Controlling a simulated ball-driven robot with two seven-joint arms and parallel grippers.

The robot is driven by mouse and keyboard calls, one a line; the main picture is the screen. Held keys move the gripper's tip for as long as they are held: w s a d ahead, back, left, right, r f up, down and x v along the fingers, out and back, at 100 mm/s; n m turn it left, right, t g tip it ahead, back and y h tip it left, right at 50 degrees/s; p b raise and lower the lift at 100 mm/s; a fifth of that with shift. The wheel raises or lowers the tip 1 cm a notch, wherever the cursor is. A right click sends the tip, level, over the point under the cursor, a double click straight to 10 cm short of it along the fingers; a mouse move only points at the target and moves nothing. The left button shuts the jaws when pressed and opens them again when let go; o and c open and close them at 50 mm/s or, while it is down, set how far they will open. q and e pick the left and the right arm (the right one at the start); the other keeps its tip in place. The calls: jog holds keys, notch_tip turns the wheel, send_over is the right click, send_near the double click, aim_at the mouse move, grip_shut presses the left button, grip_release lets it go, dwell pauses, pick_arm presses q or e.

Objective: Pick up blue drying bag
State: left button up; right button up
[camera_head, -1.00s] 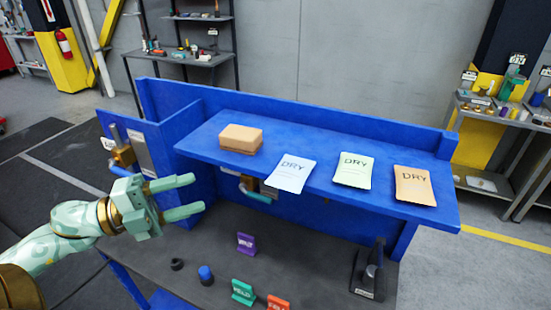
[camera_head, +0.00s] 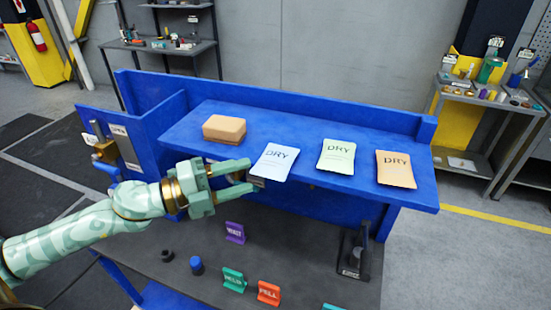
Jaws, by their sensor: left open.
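The blue drying bag (camera_head: 274,163) is a pale blue packet marked DRY. It lies on the blue shelf (camera_head: 300,190), leftmost of three such bags. A pale green bag (camera_head: 337,156) and an orange bag (camera_head: 395,169) lie to its right. My left gripper (camera_head: 248,178) is open, its fingers pointing right, close to the left edge of the blue bag. Nothing shows between its fingers. Whether a finger touches the bag I cannot tell. My right gripper is not in view.
A brown box (camera_head: 224,129) sits on the shelf left of the bags. On the dark table below stand a purple tag (camera_head: 235,232), a green tag (camera_head: 233,279), an orange tag (camera_head: 268,293), a blue-capped piece (camera_head: 197,265) and a black stand (camera_head: 354,252).

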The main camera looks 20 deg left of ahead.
aim_at(254, 169)
pick_arm(q)
jog(key=x, duration=0.1)
jog(key=p+x, duration=0.1)
jog(key=x, duration=0.1)
jog(key=shift+w+a+r, duration=0.1)
jog(key=shift+w+r, duration=0.05)
jog(key=shift+w, duration=0.2)
jog(key=shift+w+d, duration=0.1)
jog(key=shift+d, duration=0.1)
jog(key=shift+c, duration=0.3)
grip_shut()
